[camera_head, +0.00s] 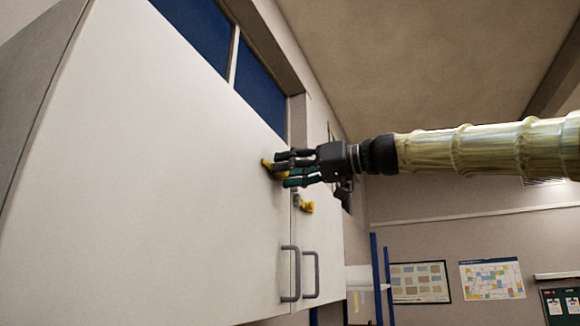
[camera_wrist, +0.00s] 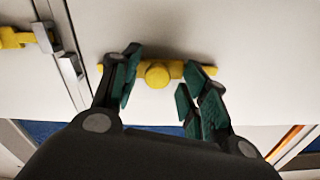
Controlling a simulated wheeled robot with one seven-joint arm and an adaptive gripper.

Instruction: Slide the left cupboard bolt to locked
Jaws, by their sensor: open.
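The left cupboard bolt is a yellow bar with a round knob (camera_wrist: 157,75) on the white left door (camera_head: 170,170). In the head view its yellow end (camera_head: 267,164) shows, the rest hidden by my fingers. My gripper (camera_head: 283,170) is open at the bolt. In the wrist view its green-padded fingers stand on either side of the knob, with gaps showing; I cannot tell whether either touches the bar. A grey metal catch (camera_wrist: 69,66) sits by the door seam, and the bar's near end appears short of it.
A second yellow bolt (camera_head: 306,206) is on the right door, with its own grey catch (camera_wrist: 44,37). Two grey door handles (camera_head: 290,274) stick out below. Blue panels (camera_head: 262,90) are above the doors. The space right of the cupboard, below my arm, looks open.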

